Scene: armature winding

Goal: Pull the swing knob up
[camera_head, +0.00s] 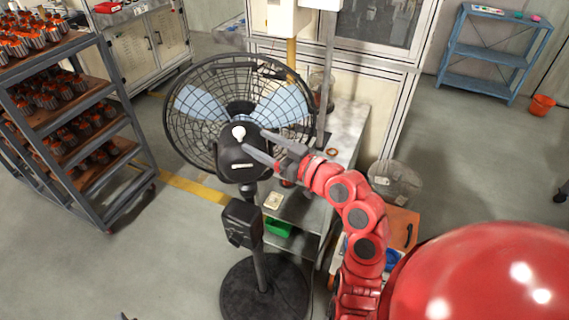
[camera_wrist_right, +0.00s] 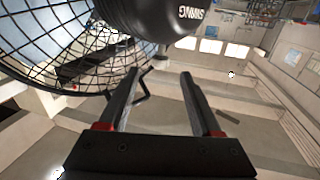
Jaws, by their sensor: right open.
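The swing knob (camera_head: 239,132) is a small pale knob on top of the black motor housing (camera_head: 236,162) of a standing fan. My right gripper (camera_head: 254,142) is open, its two fingers reaching from the right toward the knob and housing. In the right wrist view the gripper (camera_wrist_right: 158,75) is open and empty. A small dark tip at the head view's bottom edge may be my left gripper.
The fan's wire cage (camera_head: 180,105) stands just behind the housing, and its round base (camera_head: 264,290) is on the floor. A rack of parts (camera_head: 118,125) stands at the left. A metal workbench (camera_head: 350,120) stands close behind my right arm.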

